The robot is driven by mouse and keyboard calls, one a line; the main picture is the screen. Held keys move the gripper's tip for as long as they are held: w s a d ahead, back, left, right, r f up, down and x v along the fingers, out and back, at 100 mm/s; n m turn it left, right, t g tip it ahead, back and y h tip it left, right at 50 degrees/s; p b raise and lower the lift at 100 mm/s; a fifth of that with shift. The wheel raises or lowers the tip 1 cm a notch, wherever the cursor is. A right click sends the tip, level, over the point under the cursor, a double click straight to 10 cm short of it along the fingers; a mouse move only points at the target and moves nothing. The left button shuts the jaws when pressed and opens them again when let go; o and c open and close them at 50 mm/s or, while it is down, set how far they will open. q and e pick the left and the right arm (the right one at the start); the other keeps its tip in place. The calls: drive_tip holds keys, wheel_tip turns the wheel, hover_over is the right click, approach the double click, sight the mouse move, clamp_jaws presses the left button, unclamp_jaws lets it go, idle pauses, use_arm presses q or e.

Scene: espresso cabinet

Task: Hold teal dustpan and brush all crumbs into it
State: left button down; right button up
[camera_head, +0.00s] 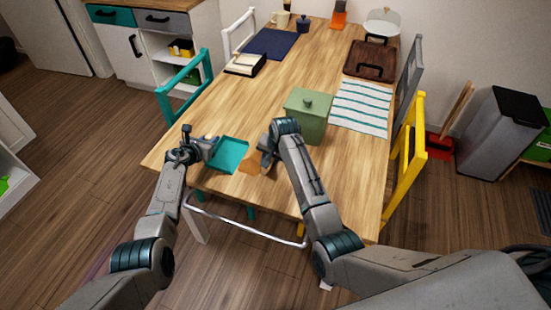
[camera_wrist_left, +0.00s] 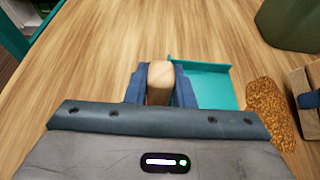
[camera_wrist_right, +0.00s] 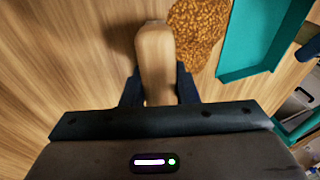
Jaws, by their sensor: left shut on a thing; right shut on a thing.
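The teal dustpan (camera_head: 230,157) lies at the near end of the wooden table. My left gripper (camera_head: 207,146) is shut on its pale wooden handle (camera_wrist_left: 160,80), with the pan (camera_wrist_left: 208,88) beyond the fingers in the left wrist view. My right gripper (camera_head: 266,152) is shut on the wooden handle (camera_wrist_right: 155,55) of a brush, just right of the pan.
A green canister (camera_head: 307,115) stands close behind my right gripper. A striped cloth (camera_head: 360,107) and a brown tray (camera_head: 371,60) lie farther back. A teal chair (camera_head: 185,85) is left, a yellow chair (camera_head: 408,160) right. The table's middle is clear.

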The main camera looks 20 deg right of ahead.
drive_tip(key=shift+w+a, duration=0.7)
drive_tip(key=shift+a, duration=0.65)
drive_tip(key=shift+w+a, duration=0.75)
drive_tip(key=shift+a, duration=0.6)
drive_tip(key=shift+w+a, duration=0.7)
drive_tip(key=shift+a, duration=0.65)
drive_tip(key=shift+w+a+r, duration=0.1)
drive_tip(key=shift+w+a, duration=0.8)
drive_tip(key=shift+a, duration=0.3)
drive_tip(key=shift+r, duration=2.75)
use_arm(q)
drive_tip(key=c, duration=1.2)
unclamp_jaws()
drive_tip(key=shift+o, duration=0.2)
drive_tip(key=shift+a, duration=0.1)
